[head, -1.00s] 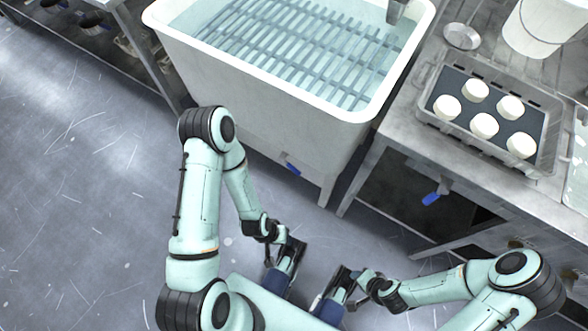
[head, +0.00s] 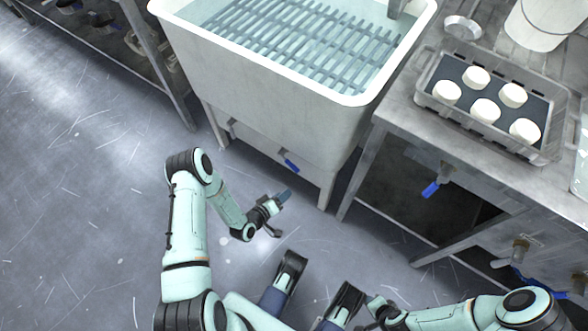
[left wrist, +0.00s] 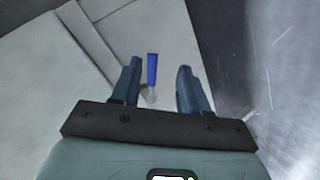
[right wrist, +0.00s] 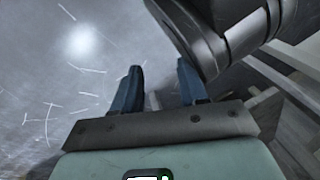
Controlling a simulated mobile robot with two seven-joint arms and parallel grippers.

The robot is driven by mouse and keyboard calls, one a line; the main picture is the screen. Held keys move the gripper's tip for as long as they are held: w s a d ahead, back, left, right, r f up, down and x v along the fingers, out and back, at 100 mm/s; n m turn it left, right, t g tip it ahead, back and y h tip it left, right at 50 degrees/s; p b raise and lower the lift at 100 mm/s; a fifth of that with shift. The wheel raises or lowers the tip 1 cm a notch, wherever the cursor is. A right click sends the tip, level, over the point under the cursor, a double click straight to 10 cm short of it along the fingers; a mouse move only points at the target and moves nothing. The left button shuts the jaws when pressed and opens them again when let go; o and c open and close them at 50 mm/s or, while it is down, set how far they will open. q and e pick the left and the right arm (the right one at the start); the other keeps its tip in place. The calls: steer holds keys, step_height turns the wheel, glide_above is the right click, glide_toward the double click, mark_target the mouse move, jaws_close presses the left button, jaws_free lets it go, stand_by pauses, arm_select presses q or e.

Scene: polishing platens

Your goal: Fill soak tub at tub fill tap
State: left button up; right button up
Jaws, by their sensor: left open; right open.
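The soak tub (head: 270,100) is a large white tub on legs at the top of the head view, with clear water over a grey slatted rack. A grey tap spout (head: 397,8) hangs over its far right corner; whether water runs is too small to tell. A blue lever (head: 291,165) sits low on the tub's front; in the left wrist view a blue lever (left wrist: 152,70) shows between and beyond my fingers. My left gripper (head: 279,210) is open and empty, short of the tub front. My right gripper (right wrist: 160,88) is open and empty, mostly hidden in the head view.
A steel bench (head: 400,115) stands right of the tub, with a tray (head: 480,127) of several white discs, a small dish (head: 462,27) and a white bucket (head: 540,25). Another blue lever (head: 430,190) hangs under it. Clear floor (head: 90,220) lies left.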

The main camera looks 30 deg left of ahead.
mark_target(293, 166)
arm_select(q)
steer(key=w+a+t+b, duration=0.1)
steer(key=w, duration=0.3)
steer(key=w+a+f+n+t+b, duration=0.1)
steer(key=w+b, duration=0.1)
steer(key=w, duration=0.2)
steer(key=w+a+f+t+y+b, duration=0.1)
steer(key=w+b, duration=0.1)
steer(key=w, duration=0.3)
steer(key=shift+w+a+f+n, duration=0.1)
steer(key=shift+a+f+n, duration=0.1)
steer(key=shift+n, duration=0.1)
steer(key=shift+w, duration=0.4)
arm_select(e)
steer(key=s+d+f+g, duration=0.1)
steer(key=s+f+g, duration=0.2)
steer(key=s+f, duration=0.4)
steer(key=shift+s+d, duration=0.35)
steer(key=shift+d, duration=0.05)
arm_select(q)
jaws_close()
